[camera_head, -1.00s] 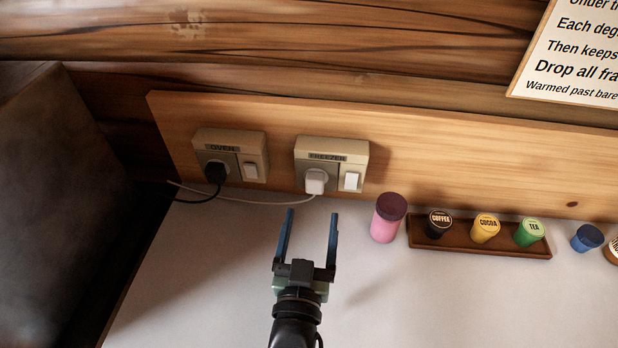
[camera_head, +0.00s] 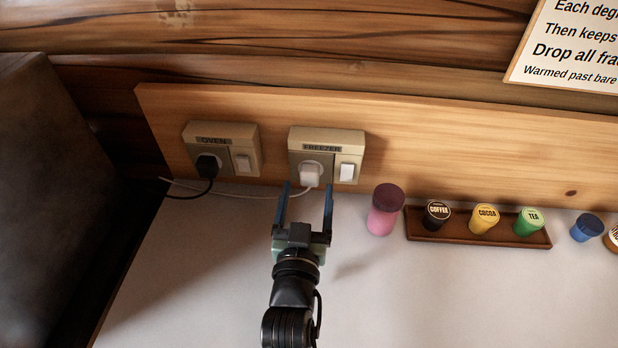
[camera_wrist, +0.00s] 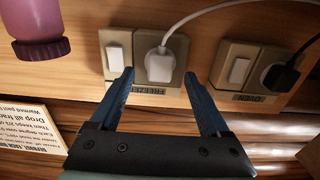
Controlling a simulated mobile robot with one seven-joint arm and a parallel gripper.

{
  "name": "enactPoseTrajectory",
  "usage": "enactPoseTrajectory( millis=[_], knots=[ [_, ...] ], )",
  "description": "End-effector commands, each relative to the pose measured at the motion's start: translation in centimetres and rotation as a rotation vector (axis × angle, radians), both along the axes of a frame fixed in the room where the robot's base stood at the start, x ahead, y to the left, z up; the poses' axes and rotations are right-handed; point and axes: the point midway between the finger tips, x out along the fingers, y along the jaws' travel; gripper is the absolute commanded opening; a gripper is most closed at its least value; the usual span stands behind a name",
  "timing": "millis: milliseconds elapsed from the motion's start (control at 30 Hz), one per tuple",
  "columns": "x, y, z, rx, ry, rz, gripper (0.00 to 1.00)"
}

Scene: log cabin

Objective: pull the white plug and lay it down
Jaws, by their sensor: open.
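The white plug (camera_head: 311,174) sits in the socket labelled FREEZER (camera_head: 297,143), beside a white switch (camera_head: 347,172). In the wrist view the white plug (camera_wrist: 160,65) is in the socket with its white cord running up and to the right. My gripper (camera_head: 306,190) is open and empty, its two blue fingers pointing at the freezer outlet. In the wrist view my gripper (camera_wrist: 158,88) has its fingertips on either side of the plug in the picture. I cannot tell how far short of the plug they are.
A black plug (camera_head: 208,166) is in the OVEN outlet (camera_head: 219,136) to the left. A pink jar (camera_head: 385,210) stands right of the gripper, then a brown tray (camera_head: 462,239) with coffee, cocoa and tea jars. The white counter (camera_head: 420,300) in front is clear.

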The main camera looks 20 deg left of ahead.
Motion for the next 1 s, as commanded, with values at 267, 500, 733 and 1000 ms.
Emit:
enactPoseTrajectory(
  millis=[267,500,733,1000],
  knots=[
    [2.7,0.8,-0.2,0.000,-0.001,0.001,0.80],
    [3.2,0.9,-0.1,0.000,0.001,0.000,0.80],
    [3.2,0.9,0.0,0.001,0.001,0.000,0.80],
    [3.2,0.9,-0.1,0.001,0.001,0.001,0.80]
  ],
)
